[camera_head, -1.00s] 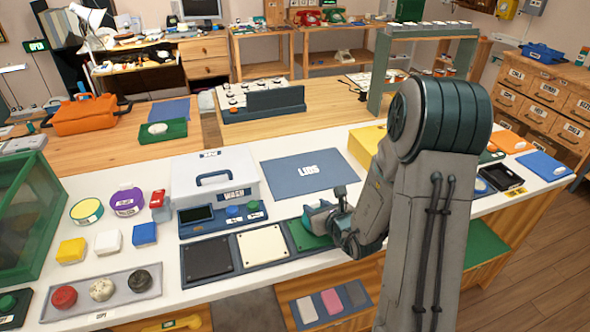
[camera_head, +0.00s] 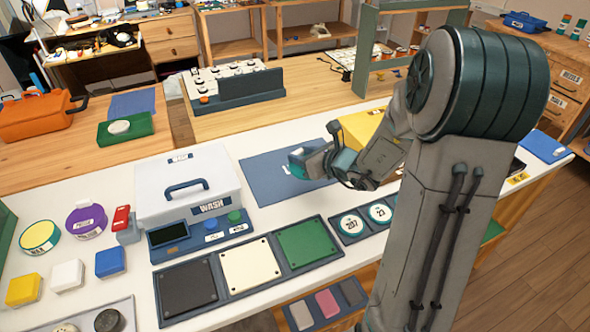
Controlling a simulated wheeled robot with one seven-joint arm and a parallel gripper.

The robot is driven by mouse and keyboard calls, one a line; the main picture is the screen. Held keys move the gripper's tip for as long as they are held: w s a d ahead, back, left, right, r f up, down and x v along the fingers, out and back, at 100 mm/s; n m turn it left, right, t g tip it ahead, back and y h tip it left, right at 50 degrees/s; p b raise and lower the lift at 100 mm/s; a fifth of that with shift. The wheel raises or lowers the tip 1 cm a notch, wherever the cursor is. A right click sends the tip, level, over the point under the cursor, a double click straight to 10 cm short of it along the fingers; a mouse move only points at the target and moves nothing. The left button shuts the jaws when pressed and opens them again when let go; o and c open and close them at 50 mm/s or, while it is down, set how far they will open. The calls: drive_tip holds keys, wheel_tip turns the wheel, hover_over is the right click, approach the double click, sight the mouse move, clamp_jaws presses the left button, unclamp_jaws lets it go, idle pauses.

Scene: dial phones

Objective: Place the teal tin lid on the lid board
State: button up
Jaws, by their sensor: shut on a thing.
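The lid board (camera_head: 262,188) is a flat blue mat on the white counter, right of the wash box. Its white lettering is mostly covered by my gripper. My gripper (camera_head: 308,162) is over the right part of the board and shut on a teal piece, the teal tin lid (camera_head: 297,157), which shows only as a small teal and pale patch at the jaws. I cannot tell whether the lid touches the board or hangs above it.
The white wash box (camera_head: 187,185) stands left of the board. Black, cream and green pads (camera_head: 305,243) lie in front, with two numbered discs (camera_head: 349,226) to their right. A yellow box (camera_head: 362,132) stands behind my gripper. The board's left part is clear.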

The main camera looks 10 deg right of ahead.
drive_tip(key=shift+s+d+r+n+y+b, duration=0.2)
drive_tip(key=shift+s+d+r+y, duration=0.05)
drive_tip(key=shift+d+r, duration=0.3)
drive_tip(key=shift+s+d+r+n+y+b, duration=0.15)
drive_tip(key=shift+s+d+r+n+y, duration=0.1)
drive_tip(key=shift+d+r, duration=0.25)
drive_tip(key=w+a+f, duration=0.1)
drive_tip(key=w+f, duration=0.1)
drive_tip(key=w, duration=0.1)
drive_tip(key=w+a+f, duration=0.1)
drive_tip(key=w+f, duration=0.1)
drive_tip(key=w, duration=0.2)
drive_tip(key=w+a+f, duration=0.1)
drive_tip(key=w+f, duration=0.1)
drive_tip(key=w, duration=0.2)
drive_tip(key=shift+a+f, duration=0.3)
drive_tip(key=shift+f, duration=2.05)
drive_tip(key=shift+f+b, duration=0.2)
drive_tip(key=shift+b, duration=0.2)
drive_tip(key=o, duration=1)
drive_tip(key=shift+r, duration=0.1)
